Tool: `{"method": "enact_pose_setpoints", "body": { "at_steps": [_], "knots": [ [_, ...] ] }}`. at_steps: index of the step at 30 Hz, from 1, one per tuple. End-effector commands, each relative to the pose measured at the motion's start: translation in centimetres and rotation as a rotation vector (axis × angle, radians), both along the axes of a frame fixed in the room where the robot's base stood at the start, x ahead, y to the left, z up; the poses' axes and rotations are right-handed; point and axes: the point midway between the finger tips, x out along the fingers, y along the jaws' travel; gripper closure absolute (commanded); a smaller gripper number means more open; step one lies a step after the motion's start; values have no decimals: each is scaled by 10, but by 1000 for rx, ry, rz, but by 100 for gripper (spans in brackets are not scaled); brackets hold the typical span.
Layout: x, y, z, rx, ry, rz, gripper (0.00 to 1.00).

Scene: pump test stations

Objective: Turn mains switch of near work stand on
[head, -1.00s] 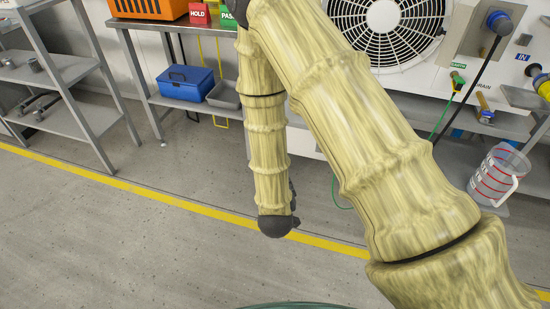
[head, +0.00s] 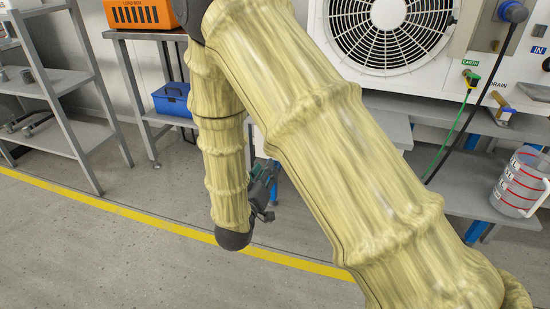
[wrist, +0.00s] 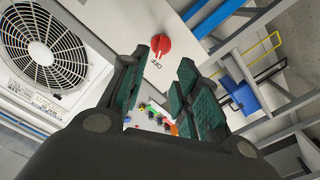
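The mains switch is a red rotary knob (wrist: 161,45) on a pale panel (wrist: 190,13) in the wrist view. The word OFF is printed beside it. The switch is not visible in the head view, where my arm covers the middle. My gripper (wrist: 163,60) is open in the wrist view, with green-padded fingers spread and nothing between them. The knob appears beyond the fingertips, near the left one, and apart from them. In the head view my gripper (head: 263,187) shows partly behind my forearm, pointing away.
A white unit with a round fan (head: 385,35) stands behind my arm. A shelf with a measuring jug (head: 518,185) and a green cable (head: 452,135) are at right. A bench with a blue toolbox (head: 174,99) and grey shelving (head: 60,80) are at left. The floor in front is clear.

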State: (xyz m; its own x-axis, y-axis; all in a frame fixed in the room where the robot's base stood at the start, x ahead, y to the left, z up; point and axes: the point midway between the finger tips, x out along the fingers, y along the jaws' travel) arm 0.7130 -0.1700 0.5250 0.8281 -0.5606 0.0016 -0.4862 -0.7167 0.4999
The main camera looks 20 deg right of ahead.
Motion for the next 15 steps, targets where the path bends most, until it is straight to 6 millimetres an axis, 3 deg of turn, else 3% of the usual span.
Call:
{"method": "enact_pose_setpoints", "body": {
  "at_steps": [15],
  "knots": [
    [63, -44, -3, 1, 0, 0, 69]
  ]
}}
